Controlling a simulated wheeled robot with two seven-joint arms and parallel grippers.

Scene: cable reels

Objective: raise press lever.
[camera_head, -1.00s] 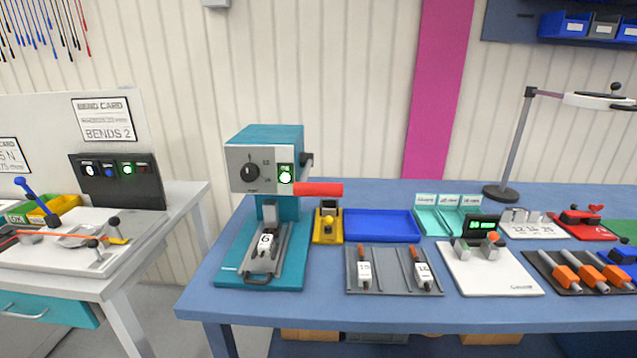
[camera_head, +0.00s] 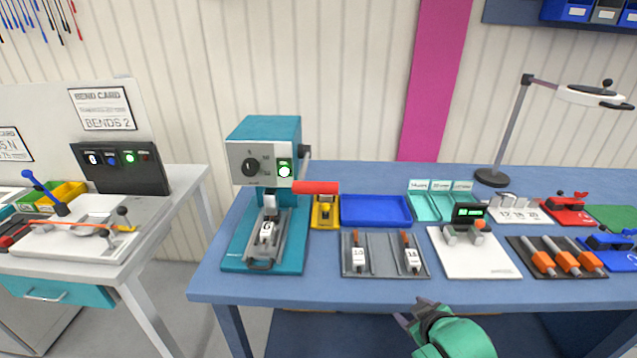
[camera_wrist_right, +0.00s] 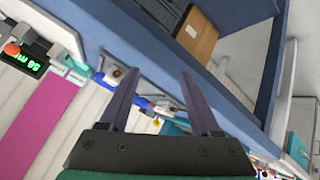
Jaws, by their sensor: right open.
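The teal press (camera_head: 264,150) stands at the left end of the blue table. Its lever, with a red grip (camera_head: 315,187), sticks out to the right of the press head and lies about level. A green light shows on the press's grey face. A small block marked 6 (camera_head: 267,232) sits in the slide under the press head. My right gripper (camera_head: 412,310) is at the table's front edge, right of and well below the lever, touching nothing that I can see. In the right wrist view its two fingers (camera_wrist_right: 160,95) are apart and empty. My left gripper is out of view.
A blue tray (camera_head: 376,211), a yellow fixture (camera_head: 325,212) and a grey rack (camera_head: 385,272) with two numbered blocks stand right of the press. A white gauge board (camera_head: 480,265) and a lamp (camera_head: 491,178) are further right. A white bench (camera_head: 185,200) is at left.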

